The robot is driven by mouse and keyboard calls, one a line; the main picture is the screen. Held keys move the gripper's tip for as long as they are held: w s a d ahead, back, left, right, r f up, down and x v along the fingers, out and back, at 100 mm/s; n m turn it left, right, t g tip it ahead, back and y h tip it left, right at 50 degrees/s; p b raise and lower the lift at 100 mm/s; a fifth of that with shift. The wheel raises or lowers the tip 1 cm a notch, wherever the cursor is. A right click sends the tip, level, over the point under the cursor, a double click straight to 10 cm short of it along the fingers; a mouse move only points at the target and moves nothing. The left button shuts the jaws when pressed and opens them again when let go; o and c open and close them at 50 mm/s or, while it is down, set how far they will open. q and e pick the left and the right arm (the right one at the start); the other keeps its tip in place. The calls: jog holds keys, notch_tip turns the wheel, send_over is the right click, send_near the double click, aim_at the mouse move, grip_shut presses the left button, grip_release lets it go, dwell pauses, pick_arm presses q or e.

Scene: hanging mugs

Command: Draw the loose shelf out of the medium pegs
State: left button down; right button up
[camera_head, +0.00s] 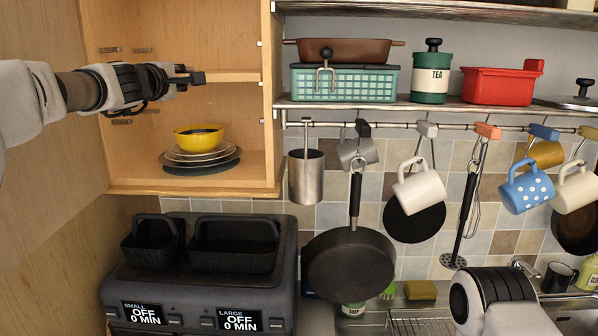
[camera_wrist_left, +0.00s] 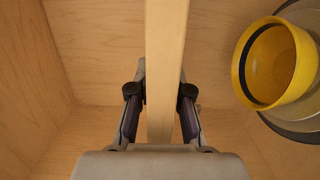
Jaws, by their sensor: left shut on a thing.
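The loose shelf (camera_head: 235,76) is a light wooden board in the upper part of the open wooden cabinet, level in the head view. My left gripper (camera_head: 190,78) reaches in from the left and is shut on its front edge. In the left wrist view the shelf (camera_wrist_left: 166,60) runs upright through the picture between the two fingers (camera_wrist_left: 160,92). Small metal pegs (camera_head: 110,50) stick out of the cabinet's left side above and below shelf height. My right gripper is outside the views; only part of that arm shows at lower right.
A yellow bowl (camera_head: 198,137) on stacked plates (camera_head: 202,157) stands on the cabinet floor (camera_head: 135,175) below the shelf. The cabinet's right side wall (camera_head: 272,110) bounds the space. A black two-basket fryer (camera_head: 200,275) stands below. A pan (camera_head: 350,265) and mugs hang to the right.

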pick_arm(q)
jog(key=shift+s+f+b, duration=0.2)
jog(key=shift+s+b, duration=0.75)
jog(key=s+b, duration=0.1)
jog(key=s, duration=0.1)
jog(key=s+r+b, duration=0.1)
jog(key=s, duration=0.2)
jog(key=shift+b, duration=0.35)
jog(key=shift+w+a, duration=0.1)
jog(key=s+b, duration=0.3)
jog(key=s, duration=0.3)
jog(key=shift+s, duration=0.35)
jog(key=shift+w+a, duration=0.1)
jog(key=shift+w, duration=0.05)
